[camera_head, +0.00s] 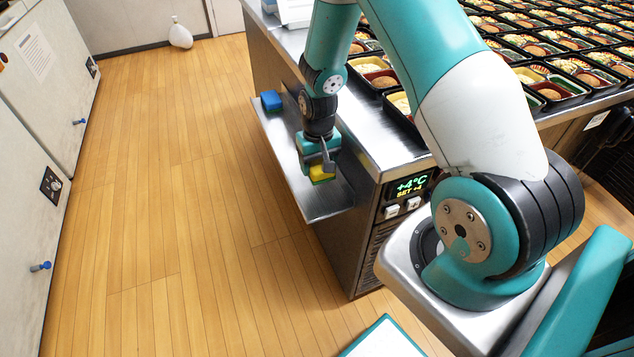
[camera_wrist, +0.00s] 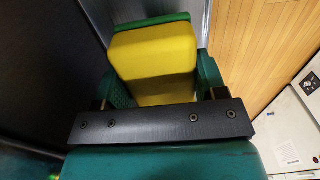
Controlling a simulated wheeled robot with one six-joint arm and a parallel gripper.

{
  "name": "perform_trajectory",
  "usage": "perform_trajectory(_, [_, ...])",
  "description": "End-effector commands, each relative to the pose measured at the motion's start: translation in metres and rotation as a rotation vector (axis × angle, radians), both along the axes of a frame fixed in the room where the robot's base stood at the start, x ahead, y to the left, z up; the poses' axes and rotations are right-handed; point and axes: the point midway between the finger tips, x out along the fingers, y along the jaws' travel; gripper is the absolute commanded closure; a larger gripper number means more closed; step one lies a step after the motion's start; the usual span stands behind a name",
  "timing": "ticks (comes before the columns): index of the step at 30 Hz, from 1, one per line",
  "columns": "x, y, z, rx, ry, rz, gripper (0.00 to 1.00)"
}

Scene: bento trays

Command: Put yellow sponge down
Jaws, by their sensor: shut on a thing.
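The yellow sponge (camera_wrist: 155,62) fills the middle of the wrist view, with a green layer (camera_wrist: 150,22) along its far edge. My gripper (camera_wrist: 155,85) is shut on it, one finger at each side. In the head view the sponge (camera_head: 321,173) shows partly below my gripper (camera_head: 322,165), over the metal side shelf (camera_head: 325,205). The gripper hides part of the sponge. I cannot tell whether the sponge touches the shelf.
A blue sponge-like block (camera_head: 271,100) lies at the shelf's far end. The steel counter (camera_head: 385,140) beside the shelf carries many bento trays (camera_head: 549,88). The wooden floor (camera_head: 170,200) left of the shelf is open. A white bottle-shaped object (camera_head: 180,36) stands at the back wall.

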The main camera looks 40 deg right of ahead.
Motion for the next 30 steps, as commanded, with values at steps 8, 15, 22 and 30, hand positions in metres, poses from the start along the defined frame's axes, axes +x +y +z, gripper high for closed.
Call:
perform_trajectory(8, [0.001,0.002,-0.036,0.000,-0.001,0.003,0.54])
perform_trajectory(15, [0.001,0.002,-0.068,0.000,0.000,0.004,0.54])
perform_trajectory(22, [0.001,0.002,-0.072,0.000,-0.001,0.004,0.54])
perform_trajectory(30, [0.001,0.002,-0.074,0.000,-0.001,0.004,0.17])
